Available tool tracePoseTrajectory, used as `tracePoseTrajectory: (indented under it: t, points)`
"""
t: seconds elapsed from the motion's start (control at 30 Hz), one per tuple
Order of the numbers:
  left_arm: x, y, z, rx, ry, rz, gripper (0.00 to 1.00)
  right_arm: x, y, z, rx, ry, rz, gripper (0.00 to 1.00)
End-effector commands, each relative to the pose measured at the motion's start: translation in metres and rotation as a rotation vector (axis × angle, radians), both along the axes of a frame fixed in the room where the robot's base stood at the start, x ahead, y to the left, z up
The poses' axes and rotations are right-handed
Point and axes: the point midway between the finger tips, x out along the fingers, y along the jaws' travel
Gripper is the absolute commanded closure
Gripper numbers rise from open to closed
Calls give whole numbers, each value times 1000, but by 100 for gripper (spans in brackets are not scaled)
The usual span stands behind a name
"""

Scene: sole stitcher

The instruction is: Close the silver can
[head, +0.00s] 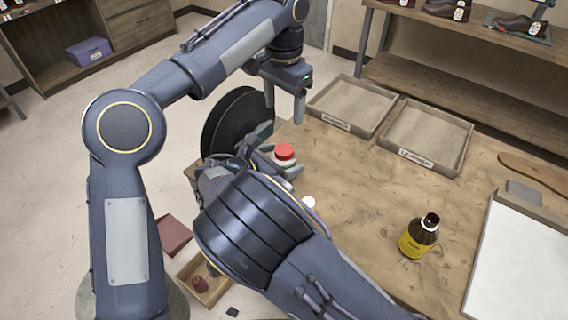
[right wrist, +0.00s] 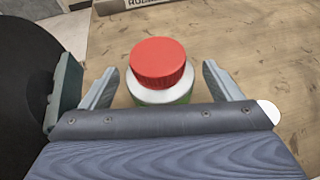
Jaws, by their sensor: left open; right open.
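No can that I can clearly tell as silver shows in either view. A small white container (right wrist: 160,94) with a red cap (right wrist: 159,63) and a green band stands between the spread fingers of my right gripper (right wrist: 160,88). The red cap shows in the head view (head: 285,152) beside the right gripper (head: 270,153). The fingers are open, with gaps at both sides of the container. My left gripper (head: 285,100) is open and empty, pointing down above and behind the red cap.
A dark bottle (head: 418,240) with a yellow label stands on the wooden table (head: 370,200). Two shallow trays (head: 352,104) (head: 428,137) lie at the back. A black disc (head: 225,125) stands close to the left of the grippers. A white board (head: 520,265) lies at right.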

Motion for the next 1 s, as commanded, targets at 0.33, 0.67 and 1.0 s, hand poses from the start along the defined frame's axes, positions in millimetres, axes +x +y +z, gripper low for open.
tracePoseTrajectory:
  t: [0.33, 0.67, 1.0]
  points:
    - [0, 0, 0, 0, 0, 0, 33, -29, 31, 18, 1, 0, 2, 15]
    - [0, 0, 0, 0, 0, 0, 33, -31, 33, 19, 1, 1, 0, 15]
    - [0, 0, 0, 0, 0, 0, 33, -31, 33, 18, 1, 1, 0, 15]
